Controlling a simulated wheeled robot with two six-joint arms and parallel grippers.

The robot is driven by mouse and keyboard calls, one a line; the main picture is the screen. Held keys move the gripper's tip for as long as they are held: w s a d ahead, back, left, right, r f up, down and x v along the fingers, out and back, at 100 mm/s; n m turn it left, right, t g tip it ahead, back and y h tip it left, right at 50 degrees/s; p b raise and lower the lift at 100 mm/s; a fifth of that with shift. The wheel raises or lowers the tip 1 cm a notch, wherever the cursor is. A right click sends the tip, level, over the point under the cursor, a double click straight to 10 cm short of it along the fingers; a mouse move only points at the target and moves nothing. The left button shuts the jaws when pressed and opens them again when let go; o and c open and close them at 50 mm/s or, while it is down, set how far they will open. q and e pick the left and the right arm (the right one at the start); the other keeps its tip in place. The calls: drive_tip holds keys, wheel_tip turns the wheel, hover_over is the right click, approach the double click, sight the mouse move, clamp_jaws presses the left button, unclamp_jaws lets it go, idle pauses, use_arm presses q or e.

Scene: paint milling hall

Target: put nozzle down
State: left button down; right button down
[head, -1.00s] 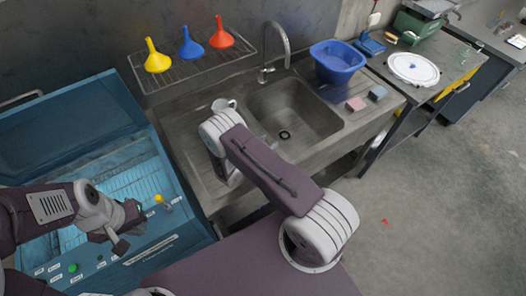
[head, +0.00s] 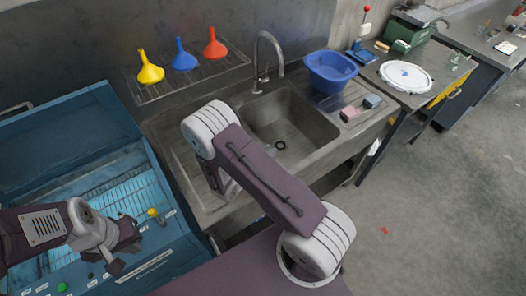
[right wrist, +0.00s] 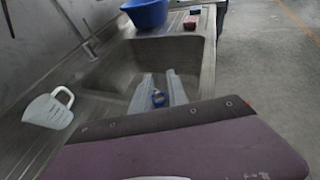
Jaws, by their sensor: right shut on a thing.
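My right gripper (right wrist: 161,78) shows in the right wrist view, its two pale fingers reaching over the sink basin (right wrist: 196,58). A small blue ringed piece (right wrist: 158,98), which looks like the nozzle, sits between the fingers, and the gripper is shut on it. The rest of the piece is hard to make out. In the head view my right arm hides this gripper and the piece. My left gripper (head: 125,248) is over the front of the blue cabinet, near a small yellow knob; its finger gap is unclear.
A wire rack (head: 190,76) holds yellow, blue and red funnels. A blue tub (head: 330,72) and two sponges (head: 360,107) lie right of the basin. The open blue cabinet (head: 70,125) is at left.

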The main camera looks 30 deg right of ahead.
drive_tip(key=s+r+b, duration=0.1)
drive_tip(key=s+r, duration=0.3)
drive_tip(key=s, duration=0.3)
drive_tip(key=shift+a, duration=0.3)
drive_tip(key=shift+a, duration=0.1)
